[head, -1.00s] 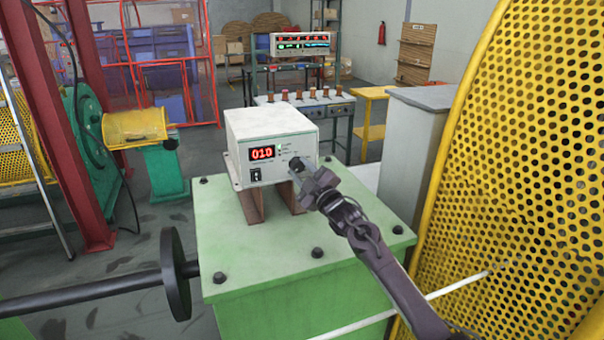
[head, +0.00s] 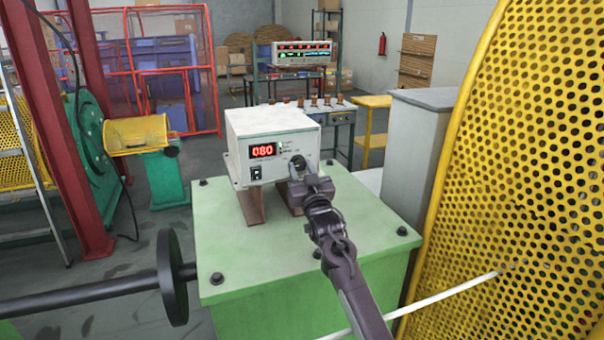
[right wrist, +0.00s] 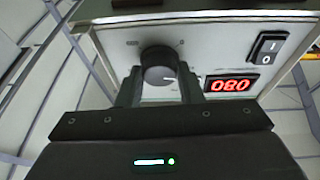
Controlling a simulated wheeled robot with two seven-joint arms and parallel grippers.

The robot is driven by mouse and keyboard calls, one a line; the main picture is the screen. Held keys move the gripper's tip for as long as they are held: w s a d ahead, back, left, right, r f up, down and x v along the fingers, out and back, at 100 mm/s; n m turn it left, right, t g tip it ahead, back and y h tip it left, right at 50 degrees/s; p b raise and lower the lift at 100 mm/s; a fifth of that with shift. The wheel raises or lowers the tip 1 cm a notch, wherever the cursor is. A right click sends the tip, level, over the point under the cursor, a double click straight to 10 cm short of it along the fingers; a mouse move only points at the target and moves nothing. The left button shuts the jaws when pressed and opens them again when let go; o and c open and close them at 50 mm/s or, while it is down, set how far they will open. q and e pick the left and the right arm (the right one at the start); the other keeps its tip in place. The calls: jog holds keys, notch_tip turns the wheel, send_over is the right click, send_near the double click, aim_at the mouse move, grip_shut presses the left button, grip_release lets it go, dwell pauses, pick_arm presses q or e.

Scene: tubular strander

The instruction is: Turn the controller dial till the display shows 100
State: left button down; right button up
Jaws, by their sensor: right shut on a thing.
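The white controller box (head: 272,135) stands on brown supports on the green machine top. Its red display (head: 263,150) reads 080, and it also shows in the right wrist view (right wrist: 231,85). The dark round dial (right wrist: 159,62) is on the front panel; in the head view the dial (head: 298,163) is partly hidden by my gripper. My right gripper (head: 298,172) is at the dial, with a finger on each side of it, shut on it; the fingers also show in the right wrist view (right wrist: 158,85). My left gripper is not in view.
A black wheel on a shaft (head: 172,275) is at the left of the green block (head: 230,240).

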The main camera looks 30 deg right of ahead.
jog(key=shift+a+f+m+g+h, duration=0.15)
jog(key=shift+m+g+h, duration=0.25)
jog(key=shift+m, duration=1.1)
jog(key=shift+h, duration=0.3)
jog(key=o, duration=1)
jog(key=shift+c, duration=0.2)
